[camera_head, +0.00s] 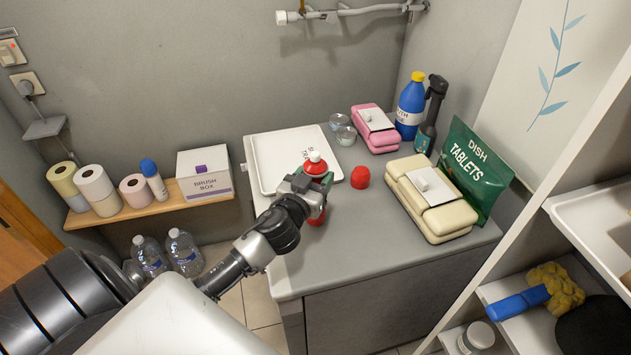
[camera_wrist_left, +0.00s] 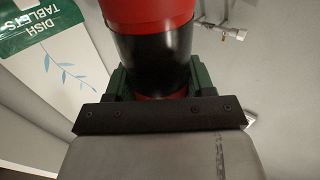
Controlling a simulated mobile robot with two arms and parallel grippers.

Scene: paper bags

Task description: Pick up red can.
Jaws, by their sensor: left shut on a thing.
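The left wrist view shows the can (camera_wrist_left: 150,55) close up, red with a black band, between the green-edged fingers (camera_wrist_left: 155,88). The gripper hides much of the can in the head view. I cannot tell whether its base touches the counter. My right gripper is not in view.
The white tray (camera_head: 272,162) lies behind the can. A red cap-like object (camera_head: 360,177) sits just right of it. Farther right are a cream case (camera_head: 448,218), a pink case (camera_head: 383,140), a blue bottle (camera_head: 409,105) and a green pouch (camera_head: 474,165). The counter's front is clear.

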